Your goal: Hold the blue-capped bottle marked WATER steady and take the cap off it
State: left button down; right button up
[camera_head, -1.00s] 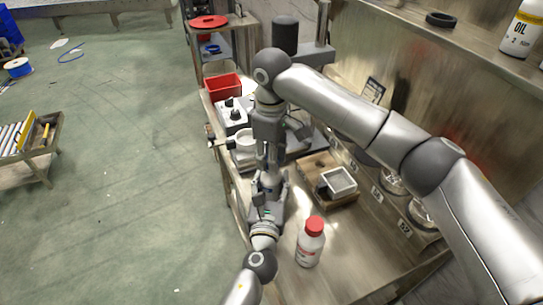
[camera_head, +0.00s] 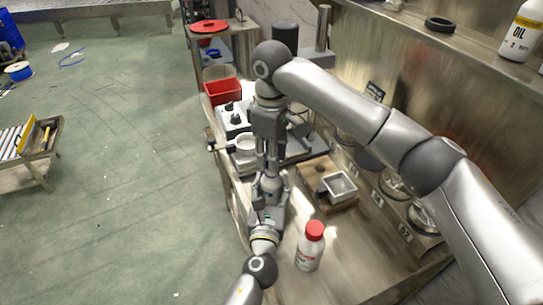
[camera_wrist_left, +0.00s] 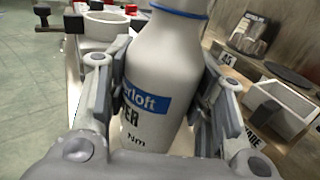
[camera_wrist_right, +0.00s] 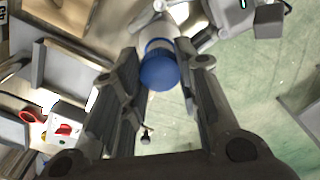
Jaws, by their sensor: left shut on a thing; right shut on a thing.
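The WATER bottle is white with a blue label (camera_wrist_left: 150,97) and stands between the fingers of my left gripper (camera_wrist_left: 160,112), which is shut on its body. Part of the label text is hidden. My right gripper (camera_wrist_right: 158,85) is shut on the blue cap (camera_wrist_right: 158,68), with a finger on each side. A blue edge shows at the bottle's top in the left wrist view; whether the cap is loose, I cannot tell. In the head view the right gripper (camera_head: 267,155) points down at the left gripper (camera_head: 268,188), and they hide the bottle.
A white bottle with a red cap (camera_head: 310,247) stands on the bench close to my left gripper. A grey square dish (camera_head: 338,187) sits on a wooden board. Behind are a red bin (camera_head: 222,91) and a white device with knobs (camera_head: 234,120). Open floor lies left.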

jog(key=shift+r, duration=2)
pick_arm(q)
jog(key=c, duration=0.6)
grip_release()
